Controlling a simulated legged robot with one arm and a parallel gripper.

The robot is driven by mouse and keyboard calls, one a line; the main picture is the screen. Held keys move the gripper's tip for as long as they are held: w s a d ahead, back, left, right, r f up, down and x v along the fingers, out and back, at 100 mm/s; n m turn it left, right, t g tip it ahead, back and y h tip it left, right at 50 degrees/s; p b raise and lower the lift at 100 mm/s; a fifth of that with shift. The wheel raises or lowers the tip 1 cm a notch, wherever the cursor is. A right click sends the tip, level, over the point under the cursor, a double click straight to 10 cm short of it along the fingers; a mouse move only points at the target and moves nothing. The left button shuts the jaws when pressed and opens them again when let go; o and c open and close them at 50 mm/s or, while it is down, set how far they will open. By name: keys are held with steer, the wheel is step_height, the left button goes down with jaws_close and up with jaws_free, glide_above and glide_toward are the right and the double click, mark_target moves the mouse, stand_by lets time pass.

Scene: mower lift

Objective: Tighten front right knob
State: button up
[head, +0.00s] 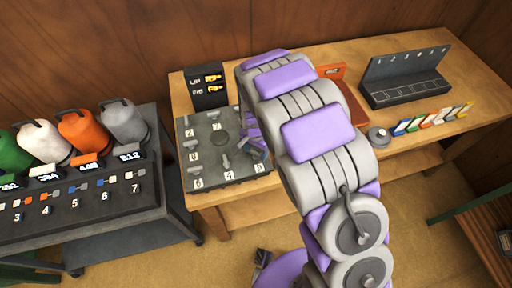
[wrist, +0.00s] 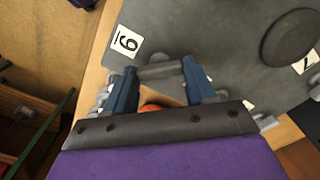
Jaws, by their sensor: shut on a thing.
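The dark grey plate (head: 205,147) lies on the wooden table with several grey knobs and white number labels. It fills much of the wrist view (wrist: 215,40). My gripper (wrist: 160,75) shows there with two blue fingers, shut on a grey knob (wrist: 160,71) near the plate's edge. A white label (wrist: 124,43) reading 6 or 9 lies beside that knob. In the head view my gripper (head: 255,140) is at the right side of the plate, and my arm partly hides it. The held knob cannot be made out there.
A black box (head: 206,88) with orange symbols stands behind the plate. A round dark disc (wrist: 290,37) sits on the plate. A black numbered rack (head: 404,78), coloured cards (head: 432,118) and a grey round object (head: 379,137) are at the right. A cart with coloured containers (head: 83,138) stands left.

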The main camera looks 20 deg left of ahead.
mark_target(254, 152)
steer(key=m+p, duration=0.1)
steer(key=m, duration=0.3)
steer(key=shift+r+m+p, duration=0.15)
steer(key=shift+m+p, duration=0.15)
steer(key=shift+p, duration=0.1)
steer(key=shift+a+m+p, duration=0.1)
steer(key=shift+m+p, duration=0.65)
steer(key=shift+m, duration=1.15)
steer(key=o, duration=1)
steer(key=shift+a, duration=0.15)
steer(key=shift+o, duration=0.2)
step_height(254, 152, up, 17)
steer(key=shift+p, duration=0.3)
